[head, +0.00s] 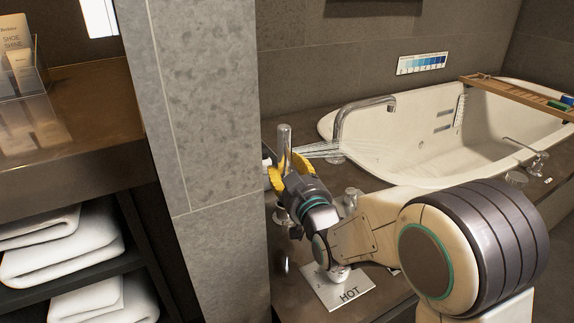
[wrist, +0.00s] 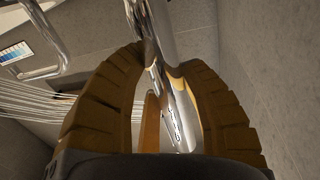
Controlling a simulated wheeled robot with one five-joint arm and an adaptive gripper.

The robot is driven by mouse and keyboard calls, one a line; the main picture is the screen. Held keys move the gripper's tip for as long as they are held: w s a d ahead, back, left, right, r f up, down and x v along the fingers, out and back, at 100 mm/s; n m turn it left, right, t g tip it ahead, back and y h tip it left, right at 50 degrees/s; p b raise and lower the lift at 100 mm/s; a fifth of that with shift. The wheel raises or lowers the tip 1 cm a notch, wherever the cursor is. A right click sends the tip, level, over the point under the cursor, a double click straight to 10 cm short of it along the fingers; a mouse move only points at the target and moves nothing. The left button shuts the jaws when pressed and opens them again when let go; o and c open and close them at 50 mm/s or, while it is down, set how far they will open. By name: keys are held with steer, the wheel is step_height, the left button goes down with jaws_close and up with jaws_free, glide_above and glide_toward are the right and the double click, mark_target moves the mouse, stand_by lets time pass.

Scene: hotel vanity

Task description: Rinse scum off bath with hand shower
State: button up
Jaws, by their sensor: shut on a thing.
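The chrome hand shower (head: 284,137) stands roughly upright, with my gripper (head: 283,170) shut on it beside the grey tiled wall. In the wrist view the yellow fingers of my gripper (wrist: 158,75) close around both sides of the hand shower (wrist: 160,25). Pale streaks, apparently water spray (head: 315,150), run from near its head towards the bath; they also show at left in the wrist view (wrist: 40,100). The white bath (head: 410,155) lies to the right, apart from my gripper. Grey marks show on its inner far wall; I cannot tell whether they are scum.
A chrome spout (head: 365,106) arches over the bath's near-left rim. A wooden caddy (head: 510,92) spans its far right. A HOT card (head: 338,290) lies on the dark deck below my gripper. A tiled pillar (head: 215,110) closes the left, beside towel shelves (head: 65,250).

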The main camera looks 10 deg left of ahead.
steer(key=shift+f, duration=0.4)
steer(key=shift+f, duration=0.25)
stand_by(0.3)
steer(key=o, duration=1.3)
steer(key=shift+f, duration=0.1)
steer(key=shift+s, duration=0.15)
steer(key=shift+v, duration=3.65)
steer(key=shift+d, duration=0.1)
